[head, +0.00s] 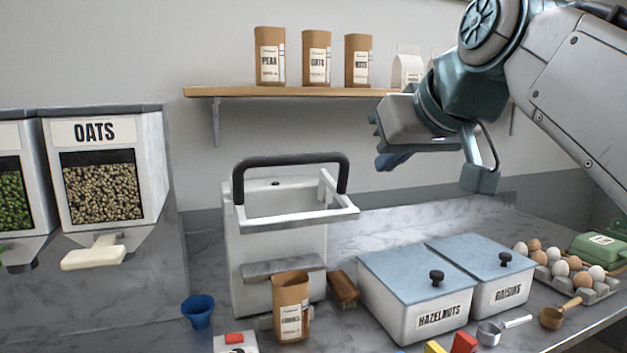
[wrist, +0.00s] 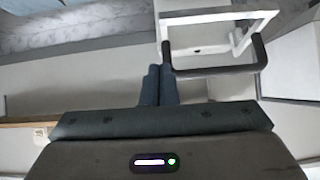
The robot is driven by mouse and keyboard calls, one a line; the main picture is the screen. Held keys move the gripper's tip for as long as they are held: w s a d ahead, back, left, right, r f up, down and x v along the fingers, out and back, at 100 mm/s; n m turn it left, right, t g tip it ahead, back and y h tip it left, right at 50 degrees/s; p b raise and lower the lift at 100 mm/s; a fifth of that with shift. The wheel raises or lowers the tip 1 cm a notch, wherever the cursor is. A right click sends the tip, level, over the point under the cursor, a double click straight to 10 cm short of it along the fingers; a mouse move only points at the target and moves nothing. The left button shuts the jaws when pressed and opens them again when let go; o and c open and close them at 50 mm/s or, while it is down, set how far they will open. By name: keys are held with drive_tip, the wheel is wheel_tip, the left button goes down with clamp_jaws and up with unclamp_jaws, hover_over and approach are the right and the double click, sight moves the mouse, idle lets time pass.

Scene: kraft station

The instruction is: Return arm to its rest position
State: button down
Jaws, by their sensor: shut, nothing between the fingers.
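My gripper (head: 392,161) is in the air at the upper right of the head view, in front of the shelf's right part and above the lidded boxes. It holds nothing. In the wrist view its two dark fingers (wrist: 159,88) are together, pointing away from the camera. The white machine (head: 277,255) with a black handle (head: 290,158) stands left of and below my gripper, and there is a clear gap between them in the head view. Its white frame and handle also show in the wrist view (wrist: 215,70).
A wooden shelf (head: 300,92) with several paper bags runs along the wall behind my arm. Below are the hazelnuts box (head: 410,300), the raisins box (head: 500,295) and an egg tray (head: 600,291). A kraft bag (head: 291,305) and blue cup (head: 198,310) stand on the counter; the oats dispenser (head: 104,175) is left.

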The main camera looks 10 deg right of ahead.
drive_tip(key=s+f+g+p, duration=0.2)
drive_tip(key=s+f+p, duration=0.1)
drive_tip(key=f, duration=0.6)
drive_tip(key=s+a+f+m+g+h+p, duration=0.1)
drive_tip(key=s+f+g+p, duration=0.2)
drive_tip(key=f, duration=0.6)
drive_tip(key=s+f+m+g+h+p, duration=0.1)
drive_tip(key=s+f+g+p, duration=0.1)
drive_tip(key=f+p, duration=0.3)
wheel_tip(320, 180, down, 5)
drive_tip(key=shift+s+a+r+g+p, duration=0.1)
drive_tip(key=shift+s+a+g+p, duration=0.25)
drive_tip(key=shift+s, duration=0.55)
